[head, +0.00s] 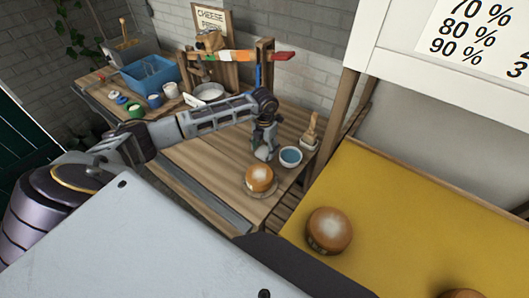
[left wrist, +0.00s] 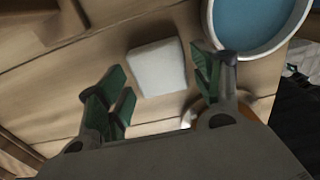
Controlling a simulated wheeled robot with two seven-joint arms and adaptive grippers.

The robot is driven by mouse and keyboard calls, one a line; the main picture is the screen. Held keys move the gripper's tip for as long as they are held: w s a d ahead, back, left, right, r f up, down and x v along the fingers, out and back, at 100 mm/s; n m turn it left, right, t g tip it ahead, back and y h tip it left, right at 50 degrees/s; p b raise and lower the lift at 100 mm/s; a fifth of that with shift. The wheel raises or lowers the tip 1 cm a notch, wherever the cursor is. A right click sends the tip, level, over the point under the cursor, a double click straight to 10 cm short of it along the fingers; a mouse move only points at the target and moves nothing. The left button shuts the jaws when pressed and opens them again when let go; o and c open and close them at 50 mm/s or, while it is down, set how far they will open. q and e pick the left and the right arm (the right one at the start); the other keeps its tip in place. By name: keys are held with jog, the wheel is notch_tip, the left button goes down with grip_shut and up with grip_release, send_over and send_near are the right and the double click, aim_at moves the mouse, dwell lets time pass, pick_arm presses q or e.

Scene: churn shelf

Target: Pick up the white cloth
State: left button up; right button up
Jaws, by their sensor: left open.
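The white cloth (left wrist: 158,68) shows in the left wrist view as a small pale, roughly square piece flat on the wooden table. My left gripper (left wrist: 158,92) is open, with its green-padded fingers toward the left and right sides of the cloth. Nothing is between the fingertips except the view of the cloth and wood; I cannot tell the remaining height. In the head view my left gripper (head: 264,150) points down over the table, and I cannot clearly make out the cloth there. My right gripper is not in view.
A bowl of blue liquid (head: 290,157) stands close right of my gripper; it also shows in the left wrist view (left wrist: 255,22). A round cheese (head: 260,178) sits on a plate in front. A brush (head: 311,130), blue bin (head: 150,75) and wooden rack (head: 265,62) stand farther back.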

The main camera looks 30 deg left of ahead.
pick_arm(q)
jog(key=shift+f, duration=0.75)
jog(key=c, duration=0.6)
